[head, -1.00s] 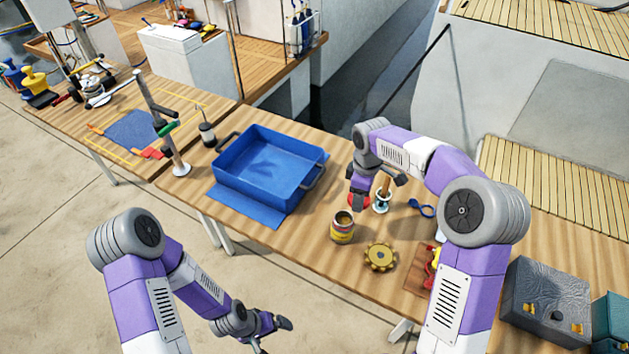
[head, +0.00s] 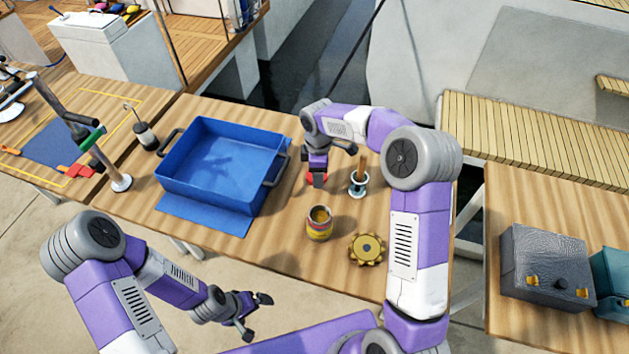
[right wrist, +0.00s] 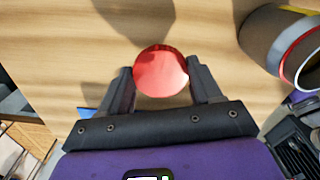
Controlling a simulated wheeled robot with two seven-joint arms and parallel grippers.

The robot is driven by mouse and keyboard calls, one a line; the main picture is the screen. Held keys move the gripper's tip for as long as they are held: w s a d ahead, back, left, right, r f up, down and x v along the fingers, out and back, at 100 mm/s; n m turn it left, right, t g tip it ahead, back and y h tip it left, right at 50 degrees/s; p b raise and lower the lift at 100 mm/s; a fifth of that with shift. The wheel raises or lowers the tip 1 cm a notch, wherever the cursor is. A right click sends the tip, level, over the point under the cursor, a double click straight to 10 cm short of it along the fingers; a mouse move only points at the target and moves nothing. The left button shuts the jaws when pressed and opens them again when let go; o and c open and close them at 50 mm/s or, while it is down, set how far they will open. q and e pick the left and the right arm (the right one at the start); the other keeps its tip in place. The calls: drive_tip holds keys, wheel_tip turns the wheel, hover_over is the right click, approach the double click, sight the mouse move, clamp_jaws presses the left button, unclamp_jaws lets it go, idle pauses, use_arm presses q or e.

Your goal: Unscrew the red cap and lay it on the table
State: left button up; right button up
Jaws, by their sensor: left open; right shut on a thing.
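My right gripper (head: 317,182) is shut on the round red cap (right wrist: 161,70), which sits between its two fingers in the right wrist view. In the head view only a little red shows beside the fingers, low over the wooden table (head: 275,240). I cannot tell whether the cap touches the table. A jar with a yellow and red label (head: 319,223) stands upright with its top open, nearer to me than the right gripper. The jar also shows at the right wrist view's upper right (right wrist: 265,40). My left gripper (head: 257,316) is open and empty in front of the table.
A blue tray (head: 225,165) with handles stands left of the right gripper. A cup with a wooden handle (head: 358,183) stands close on its right. A yellow gear (head: 366,249) lies by the jar. A grey case (head: 547,267) stands at far right.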

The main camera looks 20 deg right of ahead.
drive_tip(key=shift+w+f+b, duration=0.1)
drive_tip(key=shift+f+b, duration=0.4)
drive_tip(key=shift+f, duration=1.85)
drive_tip(key=shift+f, duration=0.15)
drive_tip(key=o, duration=1.2)
wheel_tip(320, 180, up, 12)
drive_tip(key=p, duration=0.3)
drive_tip(key=shift+r, duration=0.2)
